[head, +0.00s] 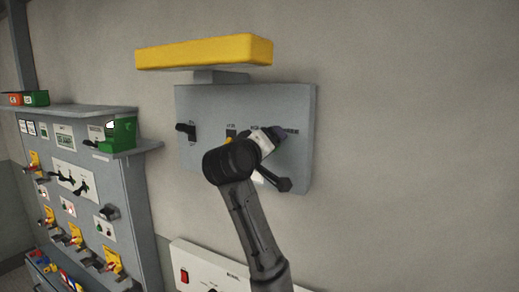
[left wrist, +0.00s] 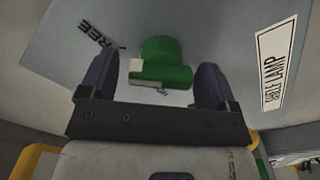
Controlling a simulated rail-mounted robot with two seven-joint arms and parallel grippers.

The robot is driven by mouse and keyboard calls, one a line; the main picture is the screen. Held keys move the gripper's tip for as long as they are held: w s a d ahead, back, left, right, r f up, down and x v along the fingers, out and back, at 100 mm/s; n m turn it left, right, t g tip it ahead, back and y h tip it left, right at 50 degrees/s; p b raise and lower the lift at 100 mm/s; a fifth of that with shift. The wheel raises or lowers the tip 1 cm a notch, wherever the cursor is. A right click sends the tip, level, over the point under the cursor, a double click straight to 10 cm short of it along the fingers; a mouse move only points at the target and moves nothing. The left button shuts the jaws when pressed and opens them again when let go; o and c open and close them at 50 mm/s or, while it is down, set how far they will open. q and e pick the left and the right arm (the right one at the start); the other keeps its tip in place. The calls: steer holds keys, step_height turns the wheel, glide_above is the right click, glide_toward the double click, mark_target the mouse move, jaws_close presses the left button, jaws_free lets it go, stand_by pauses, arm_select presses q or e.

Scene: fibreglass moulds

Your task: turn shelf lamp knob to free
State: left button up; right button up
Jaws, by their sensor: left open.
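A green knob (left wrist: 165,60) shows in the left wrist view on a grey panel face, with a small pale mark on its left side. The word FREE (left wrist: 97,35) is printed at its upper left, and a SHELF LAMP label (left wrist: 277,65) is at the right. My left gripper (left wrist: 157,66) is open, with one dark finger on each side of the knob; I cannot tell whether they touch it. In the head view my left gripper (head: 277,134) is at the right part of the grey wall panel (head: 215,100) and hides the knob. My right gripper is not in view.
A yellow bar (head: 205,51) juts out above the panel. A grey cabinet (head: 125,170) with several switches stands at left. The wall to the right is clear.

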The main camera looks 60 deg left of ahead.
arm_select(q)
steer(key=b+v, duration=0.4)
steer(key=v, duration=0.9)
steer(key=shift+s+d, duration=0.2)
steer(key=shift+s, duration=0.05)
